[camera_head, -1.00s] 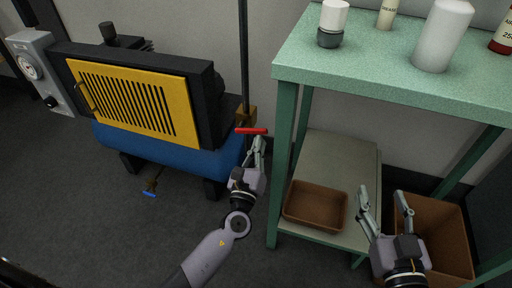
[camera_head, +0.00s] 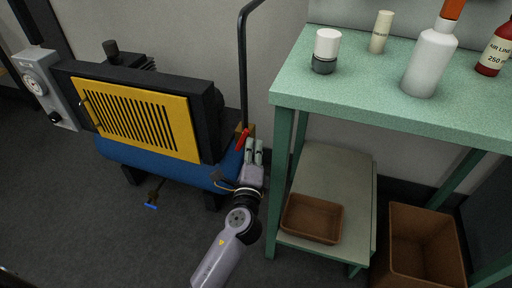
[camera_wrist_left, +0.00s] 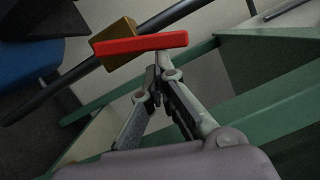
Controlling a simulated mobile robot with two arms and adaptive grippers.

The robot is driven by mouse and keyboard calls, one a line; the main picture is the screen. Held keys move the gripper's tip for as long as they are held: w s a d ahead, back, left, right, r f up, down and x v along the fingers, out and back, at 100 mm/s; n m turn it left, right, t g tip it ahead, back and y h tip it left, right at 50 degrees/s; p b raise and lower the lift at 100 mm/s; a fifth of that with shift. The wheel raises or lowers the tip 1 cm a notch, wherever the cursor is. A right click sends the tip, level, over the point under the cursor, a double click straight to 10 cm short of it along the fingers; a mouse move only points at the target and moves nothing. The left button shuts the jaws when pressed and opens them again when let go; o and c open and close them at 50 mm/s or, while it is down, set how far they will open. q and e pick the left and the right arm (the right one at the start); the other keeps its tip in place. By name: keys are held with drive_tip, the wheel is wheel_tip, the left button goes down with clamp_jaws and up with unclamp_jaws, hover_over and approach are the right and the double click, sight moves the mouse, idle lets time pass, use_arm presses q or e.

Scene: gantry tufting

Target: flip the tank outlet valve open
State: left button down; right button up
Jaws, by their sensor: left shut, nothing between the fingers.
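The tank outlet valve shows as a red lever (camera_head: 242,140) on a brass block (camera_head: 251,128), on the dark pipe right of the blue tank (camera_head: 165,163). The lever slants steeply down and left in the head view. In the left wrist view the red lever (camera_wrist_left: 150,44) crosses in front of the brass block (camera_wrist_left: 112,45) at an angle to the pipe. My left gripper (camera_head: 254,144) is just right of the lever, its fingers shut and empty. In the wrist view its fingertips (camera_wrist_left: 155,80) are just below the lever; contact is unclear. My right gripper is out of view.
A green table (camera_head: 340,92) with bottles and a white-capped jar (camera_head: 326,50) stands close on the right. Its lower shelf holds a brown tray (camera_head: 312,218). A brown bin (camera_head: 425,245) is on the floor. A small blue handle (camera_head: 151,206) sits under the tank.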

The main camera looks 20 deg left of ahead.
use_arm(q)
drive_tip(key=shift+a+r+n+g+p, duration=0.25)
drive_tip(key=shift+a+r+n+p, duration=0.15)
drive_tip(key=shift+n+p, duration=0.4)
drive_tip(key=shift+a+r+n+g+p, duration=0.25)
drive_tip(key=shift+a+r+n+p, duration=0.15)
drive_tip(key=shift+n, duration=0.7)
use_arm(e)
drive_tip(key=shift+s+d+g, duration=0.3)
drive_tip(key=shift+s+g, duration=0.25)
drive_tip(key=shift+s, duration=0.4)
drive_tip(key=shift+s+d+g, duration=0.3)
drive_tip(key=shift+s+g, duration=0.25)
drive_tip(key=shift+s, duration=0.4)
use_arm(q)
drive_tip(key=shift+w+d+f, duration=0.1)
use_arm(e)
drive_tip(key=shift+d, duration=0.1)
